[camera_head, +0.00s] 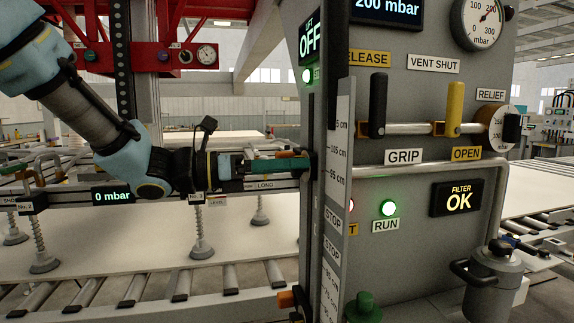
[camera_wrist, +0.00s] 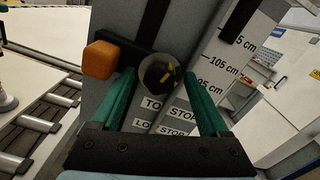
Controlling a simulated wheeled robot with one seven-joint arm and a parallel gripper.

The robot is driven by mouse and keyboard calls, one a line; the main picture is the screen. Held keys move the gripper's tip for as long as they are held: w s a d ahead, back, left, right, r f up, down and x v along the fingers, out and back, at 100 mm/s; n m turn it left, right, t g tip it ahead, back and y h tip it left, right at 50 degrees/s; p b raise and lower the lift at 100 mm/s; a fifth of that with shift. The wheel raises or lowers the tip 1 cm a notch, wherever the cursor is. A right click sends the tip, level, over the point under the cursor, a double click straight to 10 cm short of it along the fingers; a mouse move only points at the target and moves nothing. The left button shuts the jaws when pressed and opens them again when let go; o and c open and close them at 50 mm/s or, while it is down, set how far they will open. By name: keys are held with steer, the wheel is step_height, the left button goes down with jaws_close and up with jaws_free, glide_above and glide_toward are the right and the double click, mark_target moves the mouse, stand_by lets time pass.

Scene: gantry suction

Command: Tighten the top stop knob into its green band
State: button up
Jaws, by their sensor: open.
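The top stop knob (camera_wrist: 156,76) is a round black knob with a yellow mark and a pale grey rim, in the wrist view's upper middle. It sits on the grey column beside an orange block (camera_wrist: 101,60). No green band can be made out around it. My gripper (camera_wrist: 158,70) has green fingers, open, one on each side of the knob; I cannot tell whether they touch it. In the head view my gripper (camera_head: 308,164) reaches right to the column, with the orange block (camera_head: 286,153) just above the fingers; the knob is hidden there.
A centimetre scale (camera_head: 338,185) runs up the column's edge. A lower orange-ended stop (camera_head: 288,299) is below. The panel to the right carries a black lever (camera_head: 378,105), a yellow lever (camera_head: 455,108) and a horizontal rail (camera_head: 420,167). A roller conveyor (camera_head: 180,285) is below the arm.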

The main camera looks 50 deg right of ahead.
jaws_close()
steer(key=m+b, duration=0.5)
steer(key=shift+b, duration=0.4)
stand_by(0.4)
jaws_free()
